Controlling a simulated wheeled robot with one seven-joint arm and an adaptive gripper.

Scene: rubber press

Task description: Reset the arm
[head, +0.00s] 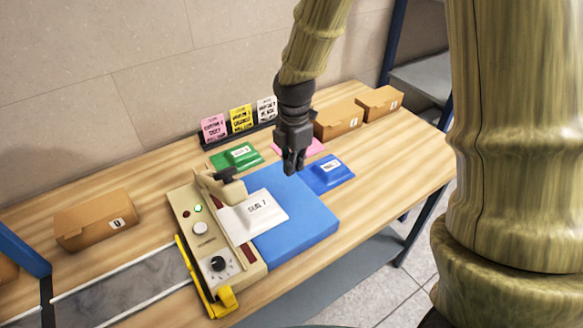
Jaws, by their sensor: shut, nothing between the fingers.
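My gripper (293,167) points down above the far right part of a blue mat (305,215) on the wooden table. It is shut and holds nothing. My arm comes down to it from the top of the picture. A beige press (217,262) with a dark handle, a green light and a round knob stands left of the gripper. A white labelled piece (258,211) lies partly on the blue mat, against the press.
Green (236,157), pink (312,146) and blue (329,174) pieces lie behind the mat. A card rack (240,131) and brown boxes (338,120) stand at the back. Another box (95,220) is at left. A grey conveyor (130,285) meets the press.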

